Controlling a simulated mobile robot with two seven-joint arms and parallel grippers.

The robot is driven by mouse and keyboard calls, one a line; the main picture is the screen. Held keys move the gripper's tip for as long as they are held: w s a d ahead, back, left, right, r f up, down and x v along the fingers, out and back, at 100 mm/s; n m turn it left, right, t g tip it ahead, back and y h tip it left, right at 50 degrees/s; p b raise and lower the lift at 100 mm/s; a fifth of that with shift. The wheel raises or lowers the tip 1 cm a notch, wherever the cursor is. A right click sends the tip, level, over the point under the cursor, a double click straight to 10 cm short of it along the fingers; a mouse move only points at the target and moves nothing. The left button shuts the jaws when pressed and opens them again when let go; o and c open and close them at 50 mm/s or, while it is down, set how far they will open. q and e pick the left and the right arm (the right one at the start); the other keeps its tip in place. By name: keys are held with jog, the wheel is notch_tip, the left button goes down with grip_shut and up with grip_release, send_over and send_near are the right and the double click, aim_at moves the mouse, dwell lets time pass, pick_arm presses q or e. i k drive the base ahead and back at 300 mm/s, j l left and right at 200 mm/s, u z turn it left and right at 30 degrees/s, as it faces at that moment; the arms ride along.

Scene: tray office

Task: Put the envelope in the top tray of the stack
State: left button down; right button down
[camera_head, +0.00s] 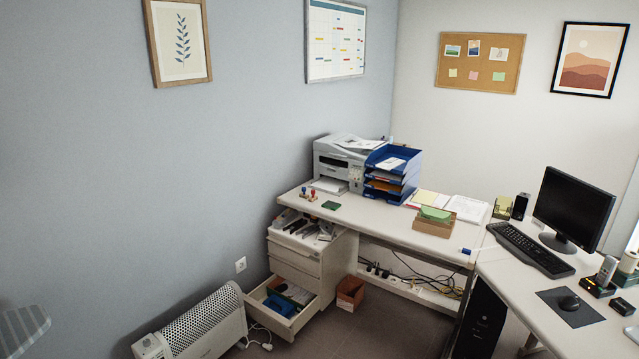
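A blue stack of letter trays (408,161) stands on the desk (390,229) against the back wall, right beside the printer. White paper (391,163) lies in its top tray. Lower trays hold papers, one of them orange. I cannot make out for sure which item is the envelope. Neither of my grippers is in view.
A printer (338,164) stands left of the stack. A heater (200,323) stands by the left wall. Monitor (573,207) and keyboard (530,249) occupy the right desk. Floor shows in front of an orange-brown bin (350,292).

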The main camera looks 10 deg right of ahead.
aim_at(391, 162)
jog(key=i+z, duration=0.3)
jog(key=i, duration=0.5)
jog(key=i+z, duration=0.3)
jog(key=i, duration=0.45)
jog(key=i+z, duration=0.15)
jog(key=i, duration=0.65)
jog(key=i+j+z, duration=0.1)
jog(key=i+j, duration=0.15)
jog(key=i, duration=0.6)
jog(key=i+j+z, duration=0.25)
jog(key=i, duration=0.2)
jog(key=i+j+z, duration=0.2)
jog(key=i, duration=0.25)
jog(key=j, duration=0.1)
